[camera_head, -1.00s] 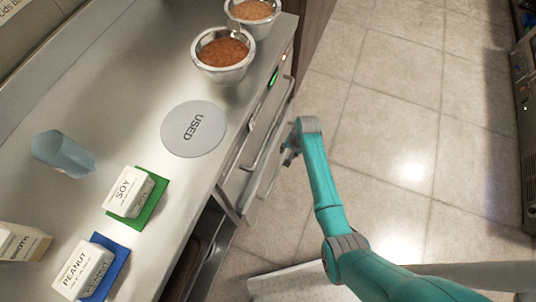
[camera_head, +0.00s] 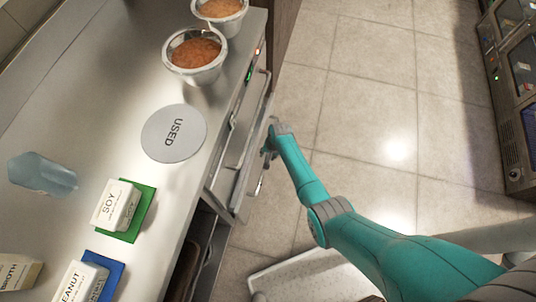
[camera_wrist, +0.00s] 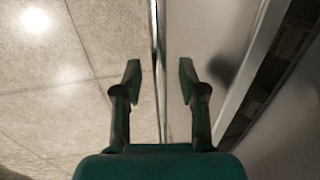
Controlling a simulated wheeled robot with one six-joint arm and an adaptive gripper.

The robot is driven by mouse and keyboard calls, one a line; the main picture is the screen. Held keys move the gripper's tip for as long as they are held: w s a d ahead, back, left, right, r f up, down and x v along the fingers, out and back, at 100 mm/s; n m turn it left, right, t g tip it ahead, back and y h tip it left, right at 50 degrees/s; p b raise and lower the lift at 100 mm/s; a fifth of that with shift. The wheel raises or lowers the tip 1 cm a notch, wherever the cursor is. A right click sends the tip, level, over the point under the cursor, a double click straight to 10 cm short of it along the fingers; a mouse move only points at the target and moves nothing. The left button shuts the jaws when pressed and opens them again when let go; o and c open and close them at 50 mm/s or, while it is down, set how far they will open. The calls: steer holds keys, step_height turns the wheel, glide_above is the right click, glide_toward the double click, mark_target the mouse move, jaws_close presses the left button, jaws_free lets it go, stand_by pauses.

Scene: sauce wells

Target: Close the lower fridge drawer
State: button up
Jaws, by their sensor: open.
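The lower fridge drawer (camera_head: 246,158) stands out from the counter front in the head view, partly open. Its front is a long pale panel, with a metal handle near its lower end. My gripper (camera_head: 266,150) is beside the outer face of this front, with open jaws. In the wrist view my gripper (camera_wrist: 160,76) has its two dark green fingers apart, and a thin upright metal edge runs between them. A smooth grey surface lies right of that edge. Whether a finger touches the drawer cannot be told. The drawer's inside is mostly hidden.
An open shelf space lies below the counter. Tiled floor (camera_head: 370,110) is free to the right.

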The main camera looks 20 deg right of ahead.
steer(key=shift+f, duration=0.1)
jaws_close()
steer(key=shift+w+a, duration=0.7)
steer(key=shift+a, duration=0.2)
steer(key=shift+w+a, duration=0.65)
steer(key=shift+a, duration=0.25)
jaws_free()
steer(key=shift+a, duration=0.1)
step_height(320, 180, up, 12)
steer(key=s+d, duration=0.1)
steer(key=d, duration=0.1)
steer(key=shift+s, duration=0.2)
steer(key=shift+f, duration=0.1)
